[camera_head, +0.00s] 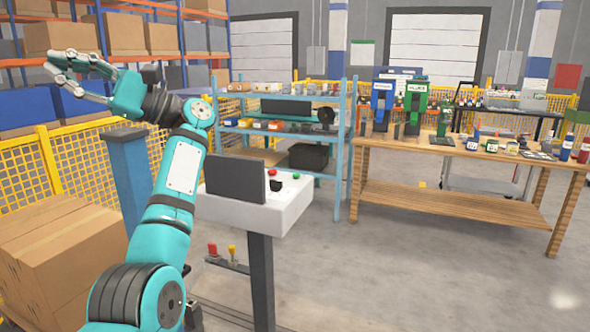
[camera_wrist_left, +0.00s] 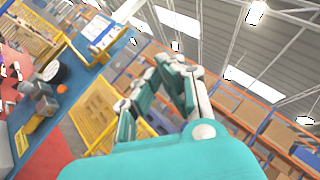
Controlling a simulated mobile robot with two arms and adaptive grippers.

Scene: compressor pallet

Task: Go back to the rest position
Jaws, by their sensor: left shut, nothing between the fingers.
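My left arm, teal and grey, rises from the bottom of the head view and bends left at the top. My left gripper (camera_head: 62,70) is raised high at the upper left, in front of the shelves with cardboard boxes. It is shut and holds nothing. In the left wrist view its fingers (camera_wrist_left: 148,85) point up toward the ceiling and the racks, with nothing between them. My right gripper does not show in either view.
A control stand (camera_head: 262,212) with a dark screen and buttons stands close to my left arm. Cardboard boxes (camera_head: 62,262) are stacked at the lower left. A blue shelf (camera_head: 341,160) and a wooden workbench (camera_head: 455,201) stand behind. The floor at the lower right is clear.

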